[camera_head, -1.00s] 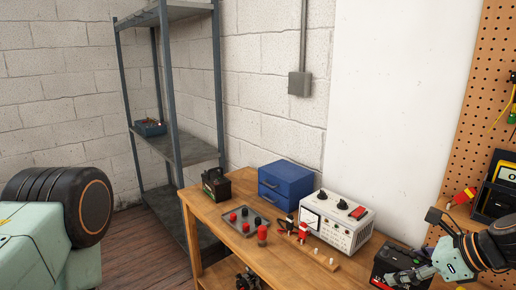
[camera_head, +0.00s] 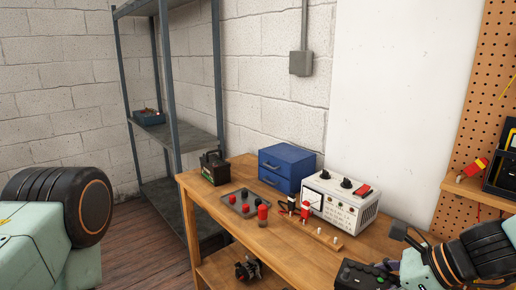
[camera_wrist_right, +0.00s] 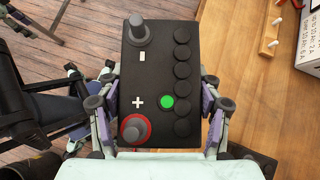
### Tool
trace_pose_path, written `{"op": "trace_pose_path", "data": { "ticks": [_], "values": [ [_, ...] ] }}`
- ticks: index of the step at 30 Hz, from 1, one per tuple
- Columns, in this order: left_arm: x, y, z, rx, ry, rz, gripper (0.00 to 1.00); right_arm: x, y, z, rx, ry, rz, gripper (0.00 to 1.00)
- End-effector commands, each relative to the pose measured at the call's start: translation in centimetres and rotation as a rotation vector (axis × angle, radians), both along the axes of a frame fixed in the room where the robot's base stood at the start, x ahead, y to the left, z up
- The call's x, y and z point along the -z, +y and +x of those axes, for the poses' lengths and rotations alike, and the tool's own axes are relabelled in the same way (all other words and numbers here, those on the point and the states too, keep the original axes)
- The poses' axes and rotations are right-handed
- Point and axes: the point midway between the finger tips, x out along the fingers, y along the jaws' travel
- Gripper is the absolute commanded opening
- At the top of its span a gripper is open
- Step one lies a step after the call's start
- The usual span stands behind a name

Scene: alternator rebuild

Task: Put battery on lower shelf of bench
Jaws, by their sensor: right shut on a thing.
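The battery (camera_wrist_right: 150,70) is a black box with a plus and a minus mark, two terminals, a green dot and a row of round caps. My right gripper (camera_wrist_right: 160,112) is shut on it, with fingers along both long sides. In the head view the battery (camera_head: 360,276) shows at the bottom, in front of the bench top, partly cut off by the frame. The bench (camera_head: 216,208) is wooden. Its lower shelf (camera_head: 213,268) shows only in part, below the top at the left end. My left gripper is out of view.
A dark alternator-like part (camera_head: 248,268) sits on the lower shelf. A metal rack (camera_head: 178,134) stands behind.

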Motion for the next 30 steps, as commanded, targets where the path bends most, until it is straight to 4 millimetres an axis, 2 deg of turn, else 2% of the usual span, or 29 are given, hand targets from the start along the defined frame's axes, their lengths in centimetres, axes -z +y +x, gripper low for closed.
{"op": "trace_pose_path", "data": {
  "ticks": [1,3,21,24,30],
  "values": [
    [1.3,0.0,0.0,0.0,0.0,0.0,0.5,1.2,0.3,-0.2,0.004,-0.001,0.002,0.03],
    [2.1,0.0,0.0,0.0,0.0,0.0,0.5,2.1,0.7,-0.5,0.013,-0.002,0.001,0.03],
    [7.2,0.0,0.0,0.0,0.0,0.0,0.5,8.1,2.1,-2.5,0.093,-0.001,0.004,0.03],
    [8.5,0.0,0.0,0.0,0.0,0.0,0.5,9.6,2.3,-2.8,0.089,-0.003,0.003,0.03],
    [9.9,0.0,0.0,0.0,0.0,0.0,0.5,11.1,2.4,-2.9,0.076,-0.005,0.001,0.03]
  ]
}}
